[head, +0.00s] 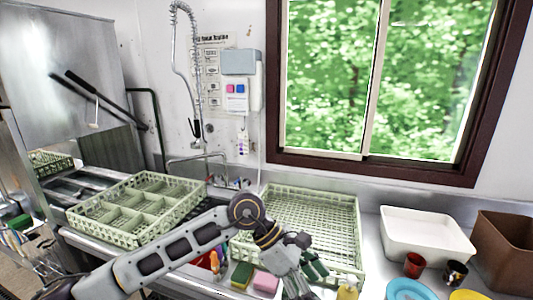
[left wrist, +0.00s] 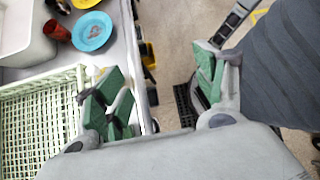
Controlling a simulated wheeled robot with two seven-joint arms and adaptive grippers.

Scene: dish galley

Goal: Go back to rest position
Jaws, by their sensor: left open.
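My left gripper (head: 312,275) is at the bottom middle of the head view, beside the front edge of the right green rack. In the left wrist view the left gripper (left wrist: 155,88) has its two green-padded fingers wide apart with nothing between them. One finger shows over the counter edge and the other over the floor. My left arm reaches in from the left across the front of the counter. My right gripper shows in neither view.
A flat green rack (head: 300,222) and a divided green rack (head: 140,212) sit on the counter. A white tub (head: 425,235), brown bin (head: 505,252), red cup (head: 413,265), dark mug (head: 455,273) and blue plate (head: 408,289) are at right. Sponges (head: 265,282) lie in front.

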